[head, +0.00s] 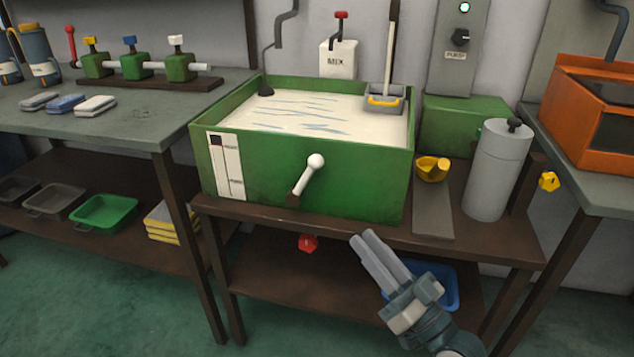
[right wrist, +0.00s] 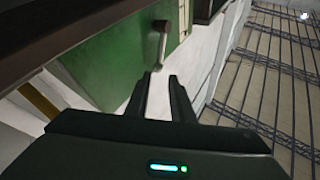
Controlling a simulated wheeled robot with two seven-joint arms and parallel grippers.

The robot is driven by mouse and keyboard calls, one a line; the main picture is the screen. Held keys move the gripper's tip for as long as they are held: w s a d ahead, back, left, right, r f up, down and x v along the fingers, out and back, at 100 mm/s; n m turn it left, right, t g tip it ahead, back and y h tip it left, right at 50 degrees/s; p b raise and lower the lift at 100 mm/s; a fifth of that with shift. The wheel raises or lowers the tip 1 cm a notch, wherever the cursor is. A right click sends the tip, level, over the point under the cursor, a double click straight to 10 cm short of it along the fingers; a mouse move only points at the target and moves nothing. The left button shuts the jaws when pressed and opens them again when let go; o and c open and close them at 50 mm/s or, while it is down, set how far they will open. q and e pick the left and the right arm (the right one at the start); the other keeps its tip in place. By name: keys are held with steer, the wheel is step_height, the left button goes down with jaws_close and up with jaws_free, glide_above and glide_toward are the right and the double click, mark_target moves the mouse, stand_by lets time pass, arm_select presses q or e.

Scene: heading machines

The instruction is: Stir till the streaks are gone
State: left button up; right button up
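A green vat (head: 302,183) stands on a brown bench, full of creamy white liquid with blue-grey streaks (head: 300,112) on its surface. A white crank handle with a round knob (head: 315,161) sticks out of its front wall. The handle also shows in the right wrist view (right wrist: 162,40), beyond the fingertips. My right gripper (head: 362,238) is open and empty, below and to the right of the handle, apart from it. Its two fingers show with a gap in the right wrist view (right wrist: 160,78). My left gripper is out of view.
A white MIX box (head: 338,60) hangs behind. A grey cylinder (head: 498,170) and a yellow cup (head: 431,170) stand on the right. A red knob (head: 307,243) is under the bench edge.

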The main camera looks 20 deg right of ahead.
mark_target(304, 180)
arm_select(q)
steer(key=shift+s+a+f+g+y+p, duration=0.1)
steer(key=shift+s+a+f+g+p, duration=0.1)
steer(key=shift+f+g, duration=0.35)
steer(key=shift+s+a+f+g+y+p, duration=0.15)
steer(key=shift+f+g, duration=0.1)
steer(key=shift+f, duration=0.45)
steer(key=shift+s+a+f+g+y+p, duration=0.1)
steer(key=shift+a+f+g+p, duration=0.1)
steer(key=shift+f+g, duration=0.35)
arm_select(e)
steer(key=shift+x, duration=8.5)
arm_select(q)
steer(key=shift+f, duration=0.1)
arm_select(e)
steer(key=shift+a, duration=0.1)
jaws_close()
